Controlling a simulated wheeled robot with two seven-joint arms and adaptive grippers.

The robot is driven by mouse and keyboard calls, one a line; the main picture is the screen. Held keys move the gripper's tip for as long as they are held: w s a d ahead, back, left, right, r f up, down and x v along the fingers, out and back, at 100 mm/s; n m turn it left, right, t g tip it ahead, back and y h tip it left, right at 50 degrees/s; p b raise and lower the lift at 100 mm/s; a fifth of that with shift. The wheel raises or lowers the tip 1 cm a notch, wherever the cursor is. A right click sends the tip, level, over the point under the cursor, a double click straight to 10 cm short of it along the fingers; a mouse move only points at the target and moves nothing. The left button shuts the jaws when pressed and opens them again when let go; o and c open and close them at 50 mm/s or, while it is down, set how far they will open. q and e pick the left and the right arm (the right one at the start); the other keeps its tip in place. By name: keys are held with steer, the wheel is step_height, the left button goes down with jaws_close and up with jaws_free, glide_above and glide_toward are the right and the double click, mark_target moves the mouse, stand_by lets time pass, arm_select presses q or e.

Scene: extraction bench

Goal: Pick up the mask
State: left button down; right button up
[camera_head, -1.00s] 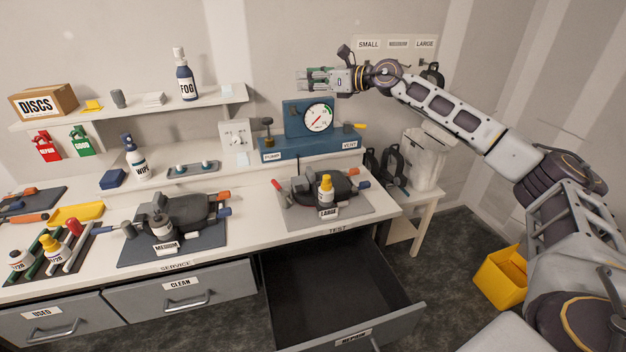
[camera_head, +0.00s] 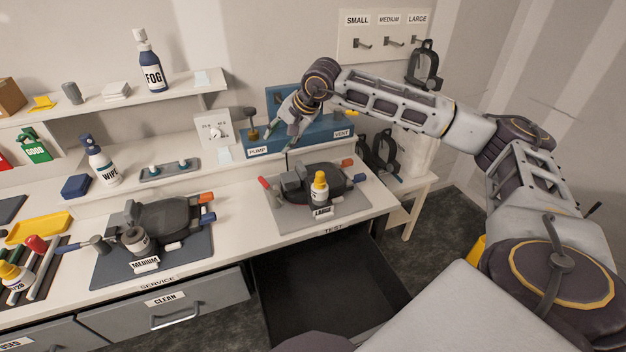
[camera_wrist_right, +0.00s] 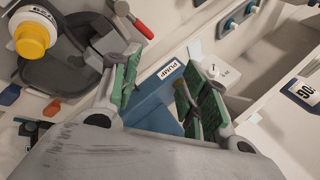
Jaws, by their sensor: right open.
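A dark mask (camera_head: 336,178) labelled LARGE lies on the grey mat at the TEST end of the bench. A yellow-capped bottle (camera_head: 319,186) stands at its front and hides part of it. This mask also shows at the left of the right wrist view (camera_wrist_right: 62,76). Another dark mask (camera_head: 165,217) lies on the SERVICE mat, behind the MEDIUM label. My right gripper (camera_head: 279,139) is open and empty, pointing down in front of the blue pump unit, above and behind the LARGE mask. Its green-padded fingers (camera_wrist_right: 165,78) stand apart in the right wrist view. My left gripper is not in view.
The blue pump unit (camera_head: 318,135) stands close behind my right gripper. An open drawer (camera_head: 325,285) juts out below the TEST end. More dark masks hang on a wall hook (camera_head: 424,66) and beside the side table (camera_head: 384,155). The shelf (camera_head: 120,104) holds a FOG bottle.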

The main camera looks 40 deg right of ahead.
steer(key=s+d+f+n+g+h, duration=0.2)
steer(key=d+n, duration=0.4)
steer(key=n, duration=0.3)
steer(key=shift+s+d+f+h, duration=0.15)
steer(key=shift+s+d+h, duration=0.05)
steer(key=shift+s+h, duration=0.65)
steer(key=shift+w, duration=0.1)
steer(key=shift+f, duration=0.1)
steer(key=p, duration=0.1)
glide_above(303, 168)
steer(key=s, duration=0.2)
steer(key=shift+a+f, duration=0.15)
steer(key=shift+f, duration=1.8)
steer(key=shift+a+f, duration=0.1)
steer(key=shift+f, duration=1.85)
steer(key=shift+w, duration=0.1)
steer(key=shift+p+x, duration=0.65)
steer(key=shift+x, duration=0.3)
steer(key=shift+p+x, duration=0.35)
steer(key=shift+x, duration=1.25)
